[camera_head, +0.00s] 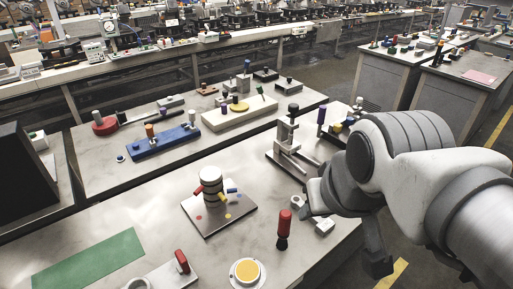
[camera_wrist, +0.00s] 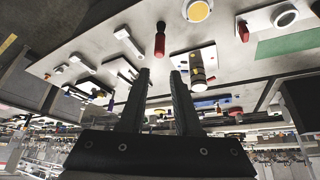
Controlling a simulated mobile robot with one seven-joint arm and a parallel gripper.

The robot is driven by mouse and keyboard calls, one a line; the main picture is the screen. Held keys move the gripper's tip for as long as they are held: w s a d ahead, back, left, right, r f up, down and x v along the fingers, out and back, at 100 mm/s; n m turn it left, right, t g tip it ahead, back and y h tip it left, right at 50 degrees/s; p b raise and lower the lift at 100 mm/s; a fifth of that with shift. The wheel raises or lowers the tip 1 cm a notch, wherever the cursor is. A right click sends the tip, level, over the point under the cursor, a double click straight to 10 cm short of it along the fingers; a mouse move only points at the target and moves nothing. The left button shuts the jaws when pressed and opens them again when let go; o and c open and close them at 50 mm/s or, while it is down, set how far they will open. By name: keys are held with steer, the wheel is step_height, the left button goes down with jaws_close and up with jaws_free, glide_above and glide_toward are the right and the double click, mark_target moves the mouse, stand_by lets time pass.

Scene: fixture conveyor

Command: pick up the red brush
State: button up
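The red brush (camera_head: 285,222) stands upright on the near grey table, red handle up and dark bristle end down. It also shows in the wrist view, upside down, as a red handle (camera_wrist: 160,44) beyond the fingertips. My gripper (camera_wrist: 160,74) is open in the wrist view, with two dark fingers apart and nothing between them. In the head view my arm comes in from the right, and the gripper end is to the right of the brush, apart from it. The exact gap to the brush is hard to tell.
A yellow-topped round dish (camera_head: 246,271) sits left of the brush, near the front. A grey clamp-like part (camera_head: 318,222) lies close right of it. A plate with a white-and-black cylinder (camera_head: 211,181) stands behind left. A green mat (camera_head: 88,259) lies at left.

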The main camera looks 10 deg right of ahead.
stand_by(0.3)
steer(key=o, duration=0.5)
steer(key=shift+w, duration=0.25)
steer(key=shift+o, duration=0.8)
steer(key=w+f+n+g, duration=0.1)
steer(key=w+n+g, duration=0.1)
steer(key=w+n, duration=0.5)
steer(key=shift+f+g+p, duration=0.25)
steer(key=shift+g+p, duration=0.05)
steer(key=shift+p, duration=0.05)
steer(key=n+g, duration=0.3)
steer(key=n, duration=0.5)
glide_above(284, 228)
steer(key=w, duration=0.2)
step_height(284, 228, down, 7)
steer(key=f, duration=1.7)
steer(key=shift+s+d, duration=0.25)
